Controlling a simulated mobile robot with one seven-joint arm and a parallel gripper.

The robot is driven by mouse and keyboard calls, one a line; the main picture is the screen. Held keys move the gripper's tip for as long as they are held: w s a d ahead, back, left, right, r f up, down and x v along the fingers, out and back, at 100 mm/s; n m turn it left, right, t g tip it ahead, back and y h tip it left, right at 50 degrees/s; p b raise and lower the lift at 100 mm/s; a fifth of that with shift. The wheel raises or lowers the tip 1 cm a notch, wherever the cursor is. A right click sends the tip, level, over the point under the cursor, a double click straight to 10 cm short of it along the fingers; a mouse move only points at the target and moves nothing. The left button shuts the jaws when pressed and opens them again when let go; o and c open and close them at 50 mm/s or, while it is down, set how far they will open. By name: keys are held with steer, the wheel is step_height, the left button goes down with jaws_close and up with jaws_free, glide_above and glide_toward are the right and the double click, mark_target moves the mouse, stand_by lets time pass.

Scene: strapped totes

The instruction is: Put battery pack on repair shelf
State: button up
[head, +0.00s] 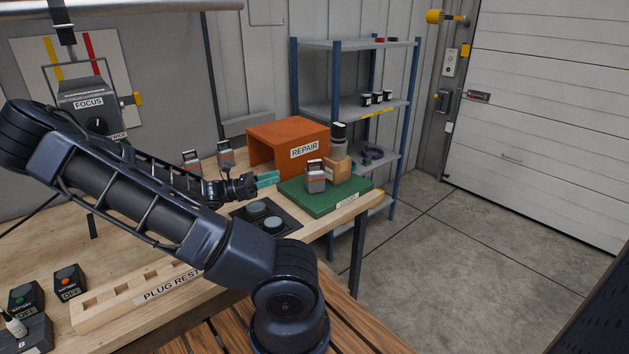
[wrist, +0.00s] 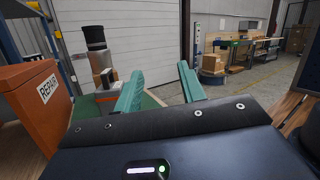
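The battery pack (head: 315,182), a small grey block with an orange stripe and a top handle, stands upright on a green mat (head: 325,205). The orange repair shelf (head: 270,138), a box-like cubby labelled REPAIR, stands just behind the mat on the workbench. It also shows at the left of the wrist view (wrist: 35,110). My gripper (head: 268,179) has teal fingers and is in front of the shelf, left of the battery pack. In the wrist view the fingers (wrist: 160,90) are spread with nothing between them. The pack is partly visible beyond the left finger (wrist: 108,76).
Two similar grey units (head: 225,155) stand at the back, left of the shelf. A wooden block with a dark-topped cylinder (head: 339,160) stands on the mat beside the pack. A dark tray with round discs (head: 257,209) lies below my gripper. A blue-post rack (head: 335,105) stands behind.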

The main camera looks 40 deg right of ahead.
steer(key=a+r+t+h, duration=0.1)
steer(key=t+y, duration=0.2)
steer(key=t, duration=0.1)
glide_toward(309, 163)
steer(key=d, duration=0.2)
steer(key=shift+f+x, duration=0.15)
steer(key=shift+x, duration=2.5)
steer(key=shift+f+x, duration=0.15)
steer(key=shift+x, duration=2.45)
jaws_close()
